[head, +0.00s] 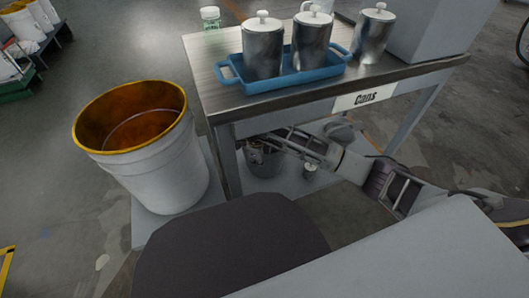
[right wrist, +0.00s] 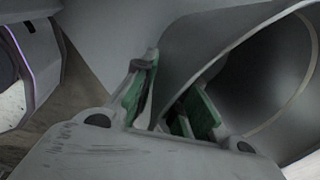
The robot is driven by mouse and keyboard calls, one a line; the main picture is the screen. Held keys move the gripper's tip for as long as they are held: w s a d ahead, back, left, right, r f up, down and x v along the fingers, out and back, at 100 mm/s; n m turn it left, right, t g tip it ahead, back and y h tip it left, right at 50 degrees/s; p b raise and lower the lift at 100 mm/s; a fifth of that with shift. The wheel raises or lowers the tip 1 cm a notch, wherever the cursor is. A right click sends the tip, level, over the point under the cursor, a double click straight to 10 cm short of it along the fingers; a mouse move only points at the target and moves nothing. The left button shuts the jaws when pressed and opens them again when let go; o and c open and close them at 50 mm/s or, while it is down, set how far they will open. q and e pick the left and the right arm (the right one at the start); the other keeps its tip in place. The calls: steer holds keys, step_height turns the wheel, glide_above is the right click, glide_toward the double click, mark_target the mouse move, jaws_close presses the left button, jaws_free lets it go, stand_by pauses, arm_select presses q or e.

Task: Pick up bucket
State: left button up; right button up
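A grey metal bucket (head: 264,171) stands on the floor under the table, partly hidden by the tabletop and my right arm. My right gripper (head: 262,143) reaches under the table to its upper part. In the right wrist view, the bucket's open mouth (right wrist: 262,80) lies at the right. There my right gripper (right wrist: 170,98) has one green-padded finger outside the bucket's wall and the other on the mouth side. The fingers are apart with a gap between them; firm contact with the wall is not visible. My left gripper is not in view.
A table (head: 215,88) labelled "Cans" stands above the bucket. It bears a blue tray (head: 290,83) with metal cans, another can (head: 373,38) and a small jar (head: 210,18). A large white yellow-rimmed bucket (head: 165,178) stands left of the table.

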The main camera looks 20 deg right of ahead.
jaws_close()
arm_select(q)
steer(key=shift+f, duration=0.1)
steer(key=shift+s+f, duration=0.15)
arm_select(e)
steer(key=shift+r, duration=0.1)
